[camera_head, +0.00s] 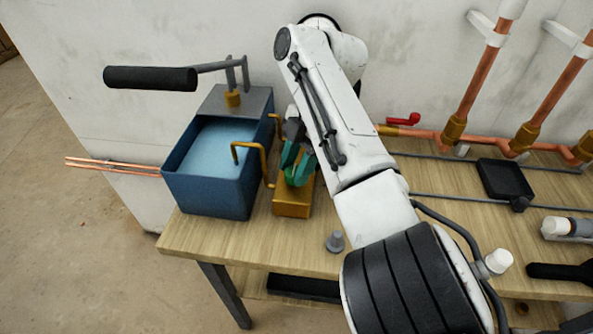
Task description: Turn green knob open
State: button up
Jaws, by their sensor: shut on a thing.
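The green knob (297,178) sits on top of a brass block (292,204) on the wooden bench, just right of the blue tank. My gripper (298,160) reaches down to it from above and is shut on the knob. The fingers look teal-green and partly cover the knob, so its exact turn angle cannot be told. My white arm hides the bench behind and right of the gripper.
The blue tank (210,193) holds liquid, with brass pipes (262,158) beside the gripper and a pump with a black handle (150,78). A grey cone-shaped piece (335,241) stands near the front edge.

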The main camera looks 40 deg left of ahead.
dwell(0.5)
jog(key=o, duration=1)
jog(key=shift+o, duration=0.2)
